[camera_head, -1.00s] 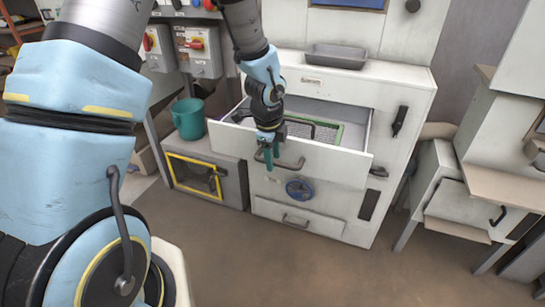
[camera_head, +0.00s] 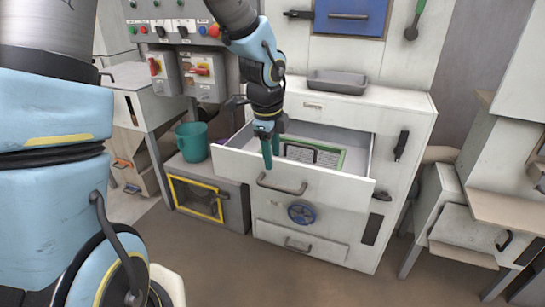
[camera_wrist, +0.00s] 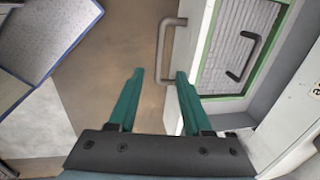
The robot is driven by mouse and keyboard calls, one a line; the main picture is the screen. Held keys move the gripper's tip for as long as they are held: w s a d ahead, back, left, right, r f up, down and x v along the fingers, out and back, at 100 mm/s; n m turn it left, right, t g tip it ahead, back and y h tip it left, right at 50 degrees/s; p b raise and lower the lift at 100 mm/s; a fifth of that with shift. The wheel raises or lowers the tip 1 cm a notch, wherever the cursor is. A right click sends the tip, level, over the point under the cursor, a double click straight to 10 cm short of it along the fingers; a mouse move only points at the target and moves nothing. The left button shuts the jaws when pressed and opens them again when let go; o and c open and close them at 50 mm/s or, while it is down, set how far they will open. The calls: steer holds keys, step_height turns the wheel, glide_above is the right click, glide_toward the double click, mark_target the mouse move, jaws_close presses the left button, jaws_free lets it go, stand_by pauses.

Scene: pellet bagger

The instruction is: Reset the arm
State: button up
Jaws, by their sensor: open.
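My gripper (camera_head: 271,151) hangs fingers down over the front left part of an open drawer (camera_head: 235,163) in the white cabinet. In the wrist view its two green fingers (camera_wrist: 158,88) are apart with nothing between them. The drawer's front handle (camera_head: 282,184) is just below and beside the fingers, and in the wrist view the handle (camera_wrist: 165,50) lies beyond the fingertips. I cannot tell the exact gap, but no finger is closed around it. Inside the drawer is a green-framed, grey slatted panel (camera_head: 343,158) with a dark handle.
A grey tray (camera_head: 337,83) sits on the cabinet top. A blue handwheel (camera_head: 301,213) is below the drawer. The floor (camera_head: 220,270) in front is clear.

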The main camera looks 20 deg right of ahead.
steer(key=s+a+r+n, duration=0.1)
steer(key=a+n, duration=1.1)
steer(key=a, duration=0.2)
steer(key=s+a+r+n+y, duration=0.1)
steer(key=a+r+n, duration=0.1)
steer(key=a+n, duration=1.1)
steer(key=shift+s+a+n, duration=0.3)
steer(key=shift+s+a, duration=0.1)
steer(key=shift+a, duration=0.3)
